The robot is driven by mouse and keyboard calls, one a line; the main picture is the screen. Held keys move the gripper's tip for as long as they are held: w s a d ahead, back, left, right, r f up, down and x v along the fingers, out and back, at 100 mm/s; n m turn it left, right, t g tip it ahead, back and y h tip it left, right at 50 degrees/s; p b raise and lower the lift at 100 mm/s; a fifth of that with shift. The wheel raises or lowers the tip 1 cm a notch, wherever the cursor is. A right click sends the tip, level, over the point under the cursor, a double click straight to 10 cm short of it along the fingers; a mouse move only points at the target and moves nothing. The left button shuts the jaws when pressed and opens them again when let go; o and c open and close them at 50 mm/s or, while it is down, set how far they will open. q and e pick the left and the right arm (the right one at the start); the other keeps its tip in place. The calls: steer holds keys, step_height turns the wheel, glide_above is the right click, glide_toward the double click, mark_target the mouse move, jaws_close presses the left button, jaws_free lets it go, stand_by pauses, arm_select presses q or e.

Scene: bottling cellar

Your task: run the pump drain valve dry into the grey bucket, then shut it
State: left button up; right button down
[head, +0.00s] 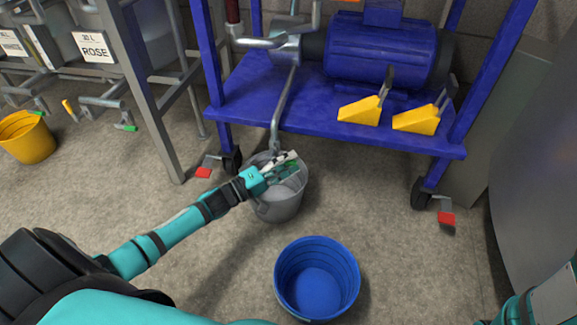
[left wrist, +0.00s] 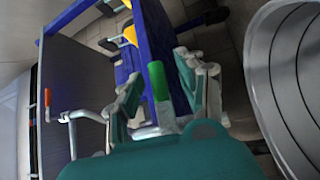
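The blue pump (head: 380,48) sits on a blue cart. Its grey drain pipe (head: 283,105) runs down to the grey bucket (head: 280,208) on the floor. My left gripper (head: 287,166) is over the bucket, by the pipe's lower end. In the left wrist view a green valve handle (left wrist: 158,82) stands between the fingers of my left gripper (left wrist: 160,88), which look spread around it with small gaps. The bucket's ribbed wall (left wrist: 290,85) is at the right there. The valve body is largely hidden in the head view, and I cannot tell whether liquid flows. My right gripper is out of view.
A blue bucket (head: 317,280) stands in front of the grey one. A yellow bucket (head: 27,138) is at the far left near a grey frame. Two yellow wedges (head: 362,110) lie on the cart shelf (head: 300,106). The cart's castors have red pedals.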

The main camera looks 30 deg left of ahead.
arm_select(q)
steer(key=shift+w, duration=0.1)
steer(key=shift+c, duration=0.5)
jaws_close()
